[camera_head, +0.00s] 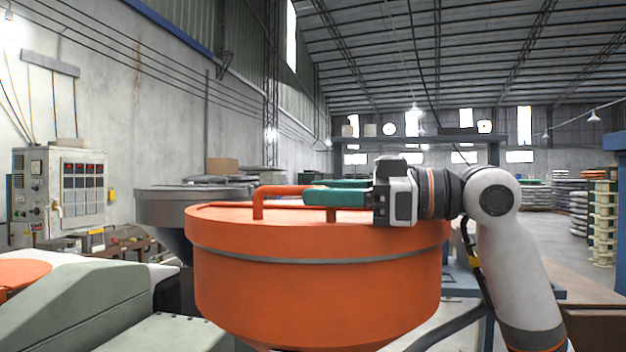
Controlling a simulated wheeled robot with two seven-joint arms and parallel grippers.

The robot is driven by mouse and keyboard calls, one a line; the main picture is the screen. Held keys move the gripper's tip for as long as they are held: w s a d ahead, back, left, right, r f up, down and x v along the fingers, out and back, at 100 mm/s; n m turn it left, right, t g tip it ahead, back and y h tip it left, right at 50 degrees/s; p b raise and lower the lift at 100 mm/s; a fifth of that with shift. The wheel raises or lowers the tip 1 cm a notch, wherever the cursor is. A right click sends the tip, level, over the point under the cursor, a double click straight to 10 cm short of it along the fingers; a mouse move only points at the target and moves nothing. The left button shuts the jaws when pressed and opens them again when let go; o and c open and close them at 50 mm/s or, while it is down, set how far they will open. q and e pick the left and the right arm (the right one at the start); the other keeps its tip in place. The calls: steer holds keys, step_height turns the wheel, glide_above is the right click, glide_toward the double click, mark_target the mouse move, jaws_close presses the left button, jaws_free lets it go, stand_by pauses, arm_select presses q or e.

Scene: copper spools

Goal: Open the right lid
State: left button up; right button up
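The lid (285,222) is a flat orange disc on top of a large orange hopper (310,290) in the middle of the head view. It lies level and looks closed. An orange bar handle (280,190) stands up from it. My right gripper (318,191) reaches in from the right, level, with teal fingers at the right part of the handle. One finger is on the near side and one on the far side of the bar. The near finger hides that part of the bar, so I cannot see whether they press on it. My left gripper is out of view.
A grey hopper (165,207) stands behind on the left. A control box (58,190) is on the left wall. An orange round piece (22,272) shows at the left edge. Spools and shelves fill the back right. The air above the lid is clear.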

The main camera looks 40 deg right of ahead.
steer(key=shift+x, duration=1.15)
steer(key=shift+s, duration=0.1)
jaws_close()
steer(key=shift+r+p, duration=0.2)
steer(key=shift+p, duration=0.15)
